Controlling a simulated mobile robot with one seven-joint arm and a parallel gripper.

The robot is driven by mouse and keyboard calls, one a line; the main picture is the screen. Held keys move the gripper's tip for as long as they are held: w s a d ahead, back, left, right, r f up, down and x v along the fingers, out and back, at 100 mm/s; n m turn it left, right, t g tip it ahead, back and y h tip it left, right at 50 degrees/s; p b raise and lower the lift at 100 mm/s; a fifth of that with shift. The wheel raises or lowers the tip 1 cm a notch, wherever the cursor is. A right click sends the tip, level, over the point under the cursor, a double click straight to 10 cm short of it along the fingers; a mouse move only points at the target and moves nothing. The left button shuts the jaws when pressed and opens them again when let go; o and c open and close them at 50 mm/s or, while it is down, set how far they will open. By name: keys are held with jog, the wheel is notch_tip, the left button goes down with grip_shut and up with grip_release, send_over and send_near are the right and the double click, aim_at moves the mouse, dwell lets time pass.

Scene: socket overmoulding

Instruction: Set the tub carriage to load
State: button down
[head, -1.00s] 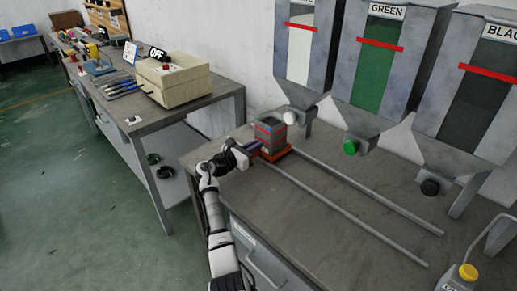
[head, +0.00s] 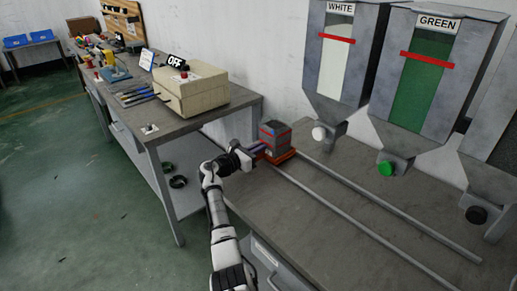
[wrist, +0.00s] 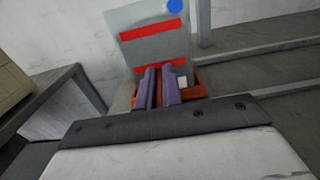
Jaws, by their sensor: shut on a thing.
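The tub carriage (head: 284,157) is an orange-red base at the left end of two parallel rails. On it stands a grey tub (head: 273,138) with red bands. My gripper (head: 261,149) is at the carriage's left side, shut on the carriage. In the wrist view the two purple fingers (wrist: 159,82) are close together in front of the tub (wrist: 150,50). The orange base (wrist: 200,88) shows on both sides of them. The part between the fingers is hidden.
The rails (head: 372,198) run clear toward the lower right. A beige box (head: 190,90) with an OFF sign stands on the left bench, across a gap.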

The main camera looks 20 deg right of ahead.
jog(key=c, duration=1.6)
grip_release()
jog(key=shift+w+a, duration=0.1)
jog(key=shift+w, duration=0.2)
jog(key=shift+o, duration=0.2)
jog(key=shift+s+r, duration=0.1)
jog(key=b+v, duration=0.2)
jog(key=v, duration=1.2)
